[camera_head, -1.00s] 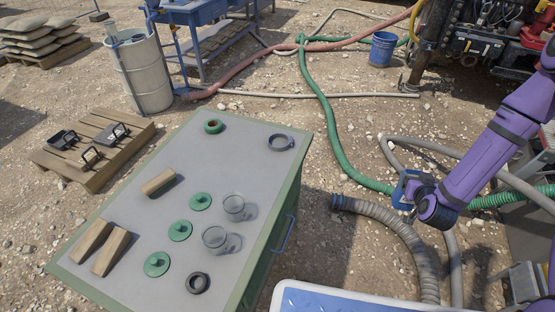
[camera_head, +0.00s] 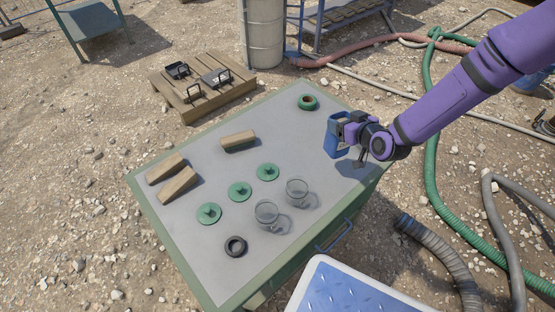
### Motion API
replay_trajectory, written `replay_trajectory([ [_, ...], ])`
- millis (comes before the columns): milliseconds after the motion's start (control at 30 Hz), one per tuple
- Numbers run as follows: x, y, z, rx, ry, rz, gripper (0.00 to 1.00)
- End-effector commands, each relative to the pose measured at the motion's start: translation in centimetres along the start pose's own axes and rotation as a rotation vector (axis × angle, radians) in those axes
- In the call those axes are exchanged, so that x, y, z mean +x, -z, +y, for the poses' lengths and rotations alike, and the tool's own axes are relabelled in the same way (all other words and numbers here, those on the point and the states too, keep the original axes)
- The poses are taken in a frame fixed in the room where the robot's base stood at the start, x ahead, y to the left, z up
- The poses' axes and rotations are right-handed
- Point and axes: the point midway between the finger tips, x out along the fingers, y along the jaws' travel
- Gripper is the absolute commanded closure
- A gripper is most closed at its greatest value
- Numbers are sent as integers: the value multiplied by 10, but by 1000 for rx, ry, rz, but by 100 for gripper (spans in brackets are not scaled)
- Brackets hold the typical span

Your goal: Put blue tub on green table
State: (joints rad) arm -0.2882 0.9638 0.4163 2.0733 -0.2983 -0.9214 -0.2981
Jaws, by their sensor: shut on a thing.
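The green table (camera_head: 178,231) has a grey top with a green rim and fills the middle of the head view. My gripper (camera_head: 345,128) is shut on the blue tub (camera_head: 334,142), near the table's right far corner. The tub looks upright and shows over the grey top. I cannot tell whether its base touches the table or hangs a little above it. My gripper hides part of its right side.
On the table are a green ring (camera_head: 307,102), wooden blocks (camera_head: 238,141), green lids (camera_head: 240,191), two glass jars (camera_head: 266,213) and a black ring (camera_head: 235,246). A blue-topped surface (camera_head: 345,290) stands in front. A pallet (camera_head: 205,95) lies behind.

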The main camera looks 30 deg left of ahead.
Motion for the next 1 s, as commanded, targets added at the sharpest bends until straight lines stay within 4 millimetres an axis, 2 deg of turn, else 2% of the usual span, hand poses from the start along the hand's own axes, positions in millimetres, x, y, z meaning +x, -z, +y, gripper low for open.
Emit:
replay_trajectory([
  [33, 10, 12, -25, -24, 51, 4, 82],
  [167, 31, 26, -76, -67, 156, 1, 82],
  [233, 42, 22, -97, -85, 199, -2, 82],
  [333, 54, 8, -114, -100, 232, -4, 82],
  [500, 64, -6, -124, -110, 251, -2, 82],
  [667, 65, -9, -125, -112, 254, -1, 82],
  [833, 52, -16, -111, -110, 251, -2, 82],
  [1000, 26, -30, -86, -110, 250, -2, 82],
])
